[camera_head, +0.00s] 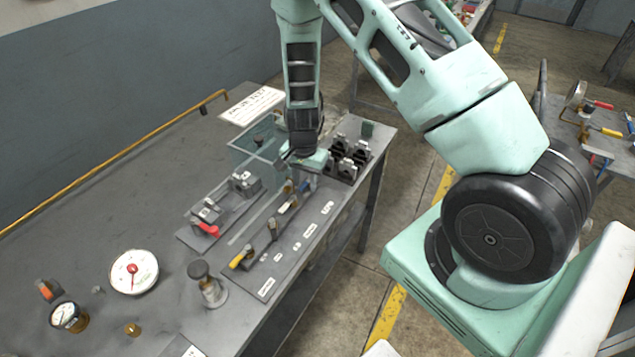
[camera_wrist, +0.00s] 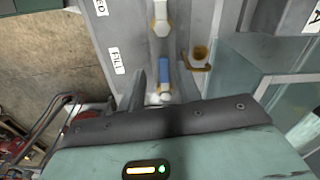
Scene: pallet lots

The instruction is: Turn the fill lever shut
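The fill lever, with a blue grip (camera_wrist: 164,72), shows in the wrist view beside a white label (camera_wrist: 117,57) reading FILL. Its grip runs along the panel towards my gripper, with a pale rounded end. In the head view its blue part (camera_head: 305,186) peeks out below my gripper (camera_head: 303,174). In the wrist view my gripper (camera_wrist: 162,88) is open, one finger on each side of the lever's end. A gap shows on both sides of the grip.
A white-handled lever (camera_head: 288,206) and a yellow-handled lever (camera_head: 242,262) share the panel (camera_head: 270,283). A red-handled valve (camera_head: 207,229) lies left. A clear box (camera_head: 250,142) and black clamps (camera_head: 347,160) stand close to my gripper. A brass hook (camera_wrist: 200,58) sits beside the lever.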

